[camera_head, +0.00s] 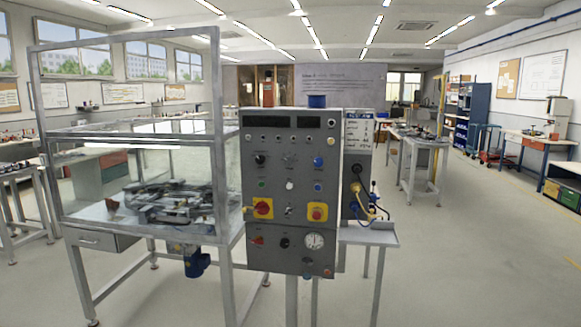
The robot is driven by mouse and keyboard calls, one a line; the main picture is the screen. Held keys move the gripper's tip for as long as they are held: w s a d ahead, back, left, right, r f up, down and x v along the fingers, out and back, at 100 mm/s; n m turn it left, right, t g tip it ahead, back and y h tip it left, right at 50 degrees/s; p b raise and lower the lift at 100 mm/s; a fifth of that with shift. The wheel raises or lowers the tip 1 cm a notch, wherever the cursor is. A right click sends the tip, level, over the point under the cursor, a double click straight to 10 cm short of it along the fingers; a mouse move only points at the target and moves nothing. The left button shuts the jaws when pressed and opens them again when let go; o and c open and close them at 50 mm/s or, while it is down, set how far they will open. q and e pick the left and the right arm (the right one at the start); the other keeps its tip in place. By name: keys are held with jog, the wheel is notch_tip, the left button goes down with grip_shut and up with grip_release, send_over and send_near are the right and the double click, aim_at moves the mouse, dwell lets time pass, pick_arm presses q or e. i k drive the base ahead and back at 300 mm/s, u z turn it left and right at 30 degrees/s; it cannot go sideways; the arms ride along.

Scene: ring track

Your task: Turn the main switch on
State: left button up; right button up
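A grey control panel (290,190) stands upright in the middle of the view. On its left side is a red rotary switch on a yellow plate (263,208), which looks like the main switch. Its exact handle angle is too small to tell. To its right is a red round button on a yellow plate (317,211). The two displays at the top are dark. Neither of my grippers is in view.
A glass-walled metal frame bench (222,130) with track-like parts inside stands directly left of the panel. A small shelf (375,235) with cables is at its right. Floor (470,260) is open to the right. Other workbenches (418,141) stand farther back.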

aim_at(261, 208)
jog(key=u, duration=0.5)
jog(key=i, duration=0.9)
jog(key=u, duration=0.7)
jog(key=i, duration=1.25)
jog(key=z, duration=0.5)
